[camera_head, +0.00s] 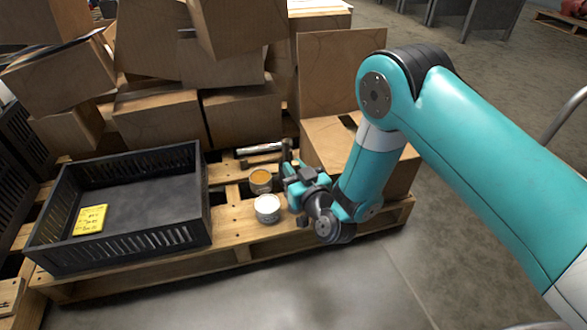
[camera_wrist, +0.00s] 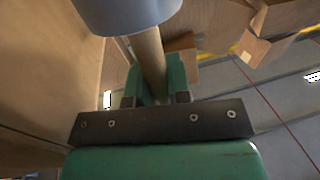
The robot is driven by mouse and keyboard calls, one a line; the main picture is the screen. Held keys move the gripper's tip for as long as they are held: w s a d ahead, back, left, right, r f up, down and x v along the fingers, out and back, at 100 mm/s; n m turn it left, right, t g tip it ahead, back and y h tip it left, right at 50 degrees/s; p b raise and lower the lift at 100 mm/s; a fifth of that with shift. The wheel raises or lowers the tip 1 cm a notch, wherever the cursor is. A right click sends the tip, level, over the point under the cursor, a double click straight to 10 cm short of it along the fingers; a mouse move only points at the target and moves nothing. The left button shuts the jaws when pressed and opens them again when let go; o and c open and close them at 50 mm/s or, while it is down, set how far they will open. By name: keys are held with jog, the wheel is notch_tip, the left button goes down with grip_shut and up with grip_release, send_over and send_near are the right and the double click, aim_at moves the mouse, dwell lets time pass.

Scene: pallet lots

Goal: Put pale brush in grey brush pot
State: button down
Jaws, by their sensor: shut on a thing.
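My gripper (camera_head: 290,172) is over the pallet's right part, just right of two small round tins. In the wrist view its fingers (camera_wrist: 154,88) are shut on a pale wooden handle, which I take as the pale brush (camera_wrist: 151,58). A wide grey rounded piece (camera_wrist: 125,12) meets the handle's upper end; I cannot tell whether it is the brush's head or a pot. In the head view the brush is hard to make out at the gripper. The nearer tin (camera_head: 267,208) is whitish grey; the other (camera_head: 261,181) shows orange-brown on top. I cannot tell which is the grey brush pot.
A black slatted crate (camera_head: 150,243) with a yellow note (camera_head: 91,219) stands left on the wooden pallet (camera_head: 232,236). Piled cardboard boxes (camera_head: 243,113) rise behind. A silvery bar-like object (camera_head: 258,148) lies behind the tins. An open carton (camera_head: 325,140) stands behind my arm. Floor in front is clear.

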jog(key=c, duration=1)
grip_release()
jog(key=shift+s+d+f+b, duration=0.1)
jog(key=shift+s+d+b, duration=0.05)
jog(key=shift+s+b, duration=0.2)
jog(key=b+v, duration=0.1)
jog(key=v, duration=0.8)
jog(key=shift+s+d, duration=0.1)
jog(key=shift+s, duration=0.05)
